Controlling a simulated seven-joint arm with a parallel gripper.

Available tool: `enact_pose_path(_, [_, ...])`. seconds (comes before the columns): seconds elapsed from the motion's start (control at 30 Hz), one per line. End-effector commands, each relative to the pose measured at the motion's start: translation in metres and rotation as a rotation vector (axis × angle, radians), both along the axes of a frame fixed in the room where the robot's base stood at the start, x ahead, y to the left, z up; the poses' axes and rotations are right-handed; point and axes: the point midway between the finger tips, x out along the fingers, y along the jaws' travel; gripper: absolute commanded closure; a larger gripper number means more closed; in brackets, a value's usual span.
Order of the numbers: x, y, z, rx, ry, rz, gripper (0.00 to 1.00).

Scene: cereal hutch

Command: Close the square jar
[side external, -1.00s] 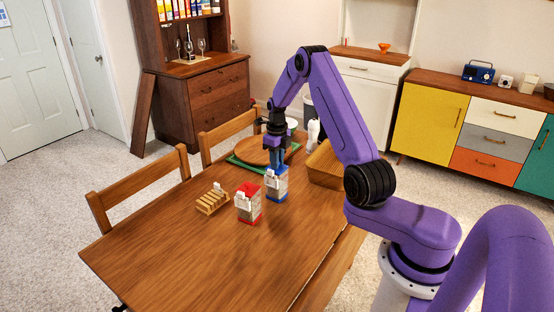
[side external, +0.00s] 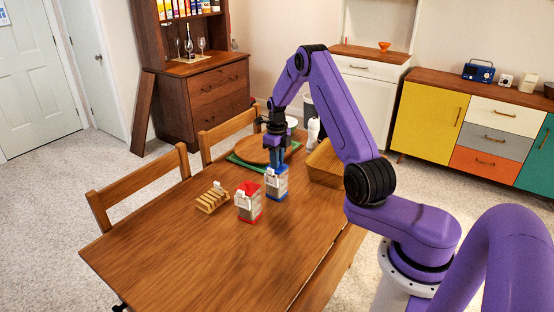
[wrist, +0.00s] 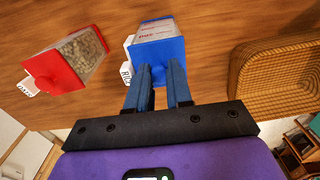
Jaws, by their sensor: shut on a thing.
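A square jar with a blue lid (side external: 277,184) stands upright on the table, and its blue lid also shows in the wrist view (wrist: 158,58). My gripper (side external: 277,163) points down at the top of this jar. In the wrist view its two blue fingers (wrist: 161,72) reach the lid and stand a little apart. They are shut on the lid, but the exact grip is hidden. A second square jar with a red lid (side external: 249,202) stands to the left, and it also shows in the wrist view (wrist: 82,55) with brown pieces inside. Both jars carry white tags.
A small wooden rack (side external: 212,199) stands left of the red jar. A wicker basket (side external: 326,168) is close on the right of the blue jar. The front of the table is clear.

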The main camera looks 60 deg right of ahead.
Motion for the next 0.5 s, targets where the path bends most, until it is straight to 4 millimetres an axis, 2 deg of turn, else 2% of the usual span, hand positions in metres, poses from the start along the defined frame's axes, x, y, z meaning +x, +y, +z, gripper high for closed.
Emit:
enact_pose_path(0.23, [0.0,0.0,0.0,0.0,0.0,0.0,1.0])
enact_pose_path(0.27, [0.0,0.0,0.0,0.0,0.0,0.0,0.77])
enact_pose_path(0.33, [0.0,0.0,0.0,0.0,0.0,0.0,0.54])
enact_pose_path(0.37, [0.0,0.0,0.0,0.0,0.0,0.0,0.5])
enact_pose_path(0.5, [0.0001,0.0,0.0,0.0,0.0,0.0,0.5])
